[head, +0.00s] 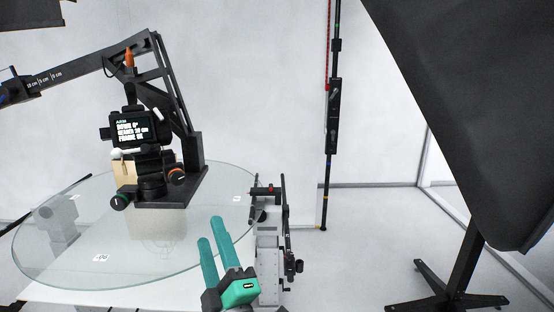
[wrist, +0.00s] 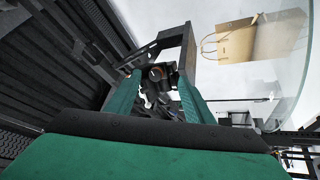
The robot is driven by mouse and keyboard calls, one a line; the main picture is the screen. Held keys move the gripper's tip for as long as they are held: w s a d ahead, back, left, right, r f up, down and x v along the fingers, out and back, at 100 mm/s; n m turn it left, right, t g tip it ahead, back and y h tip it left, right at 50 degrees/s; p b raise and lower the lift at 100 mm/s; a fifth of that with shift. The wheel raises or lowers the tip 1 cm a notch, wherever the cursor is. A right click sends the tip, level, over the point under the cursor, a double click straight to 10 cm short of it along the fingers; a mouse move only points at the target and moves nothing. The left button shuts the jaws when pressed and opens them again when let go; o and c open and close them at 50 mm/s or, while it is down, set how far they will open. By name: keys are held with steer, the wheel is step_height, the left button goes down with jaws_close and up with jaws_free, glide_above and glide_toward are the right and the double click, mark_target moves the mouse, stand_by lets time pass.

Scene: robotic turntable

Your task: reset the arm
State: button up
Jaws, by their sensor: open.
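The black arm (head: 75,70) has a printed centimetre scale. It reaches left from a black frame (head: 180,110) standing over the glass turntable (head: 60,270). A small lit screen (head: 130,131) on its front shows white text headed "ARM". An orange-tipped part (head: 129,58) stands on top. My gripper (head: 210,229) has green fingers, open and empty, in front of the turntable's right part. In the wrist view, an orange-ringed knob (wrist: 156,74) appears between the open fingers (wrist: 157,82), apart from them.
A brown paper bag (wrist: 250,40) shows on the glass in the wrist view. A grey stand (head: 268,235) is beside the turntable's right edge. A thin pole (head: 332,115) and a large black panel on a stand (head: 480,110) are further right. Floor between them is clear.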

steer(key=s+d+f+m+h, duration=0.25)
steer(key=s+f+m, duration=0.25)
steer(key=f, duration=0.4)
steer(key=s+d+f+m+g+h, duration=0.15)
steer(key=s+f+m+h, duration=0.35)
steer(key=f, duration=0.5)
steer(key=s+d+f+m+t+h, duration=0.1)
steer(key=s+d+f+m+h, duration=0.2)
steer(key=f+m, duration=0.45)
steer(key=s+d+f+g, duration=0.2)
steer(key=s+f, duration=0.4)
steer(key=s, duration=0.6)
steer(key=s+d+f+g, duration=0.2)
steer(key=s+d+f, duration=0.2)
steer(key=s, duration=0.9)
step_height(320, 180, down, 3)
steer(key=shift+r+m+y, duration=0.1)
steer(key=shift+m+y, duration=0.25)
steer(key=shift+m, duration=0.1)
